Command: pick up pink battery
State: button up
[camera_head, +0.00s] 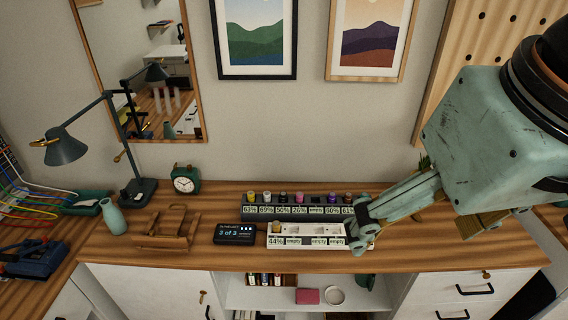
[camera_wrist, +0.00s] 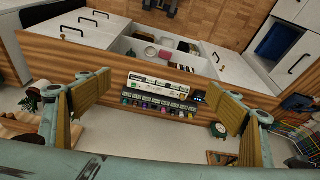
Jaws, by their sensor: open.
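The pink battery (camera_head: 299,197) stands upright in the dark rear rack (camera_head: 290,213), above a label reading 26%. Other batteries stand in the same row, with yellow, white, black, purple and reddish tops. My gripper (camera_head: 368,232) is open and empty, at the right end of the racks, to the right of the pink battery. It partly hides the right end of both racks. In the wrist view my two fingers (camera_wrist: 152,105) are spread wide on either side of the racks.
A white rack (camera_head: 290,242) with a 44% label and several empty labels stands in front of the dark one. A small display (camera_head: 234,234) reading 3 of 3 and a wooden stand (camera_head: 167,230) lie left. A clock (camera_head: 185,180) and lamp (camera_head: 130,185) stand further left.

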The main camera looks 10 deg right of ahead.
jog(key=shift+c, duration=0.6)
jog(key=c, duration=1.8)
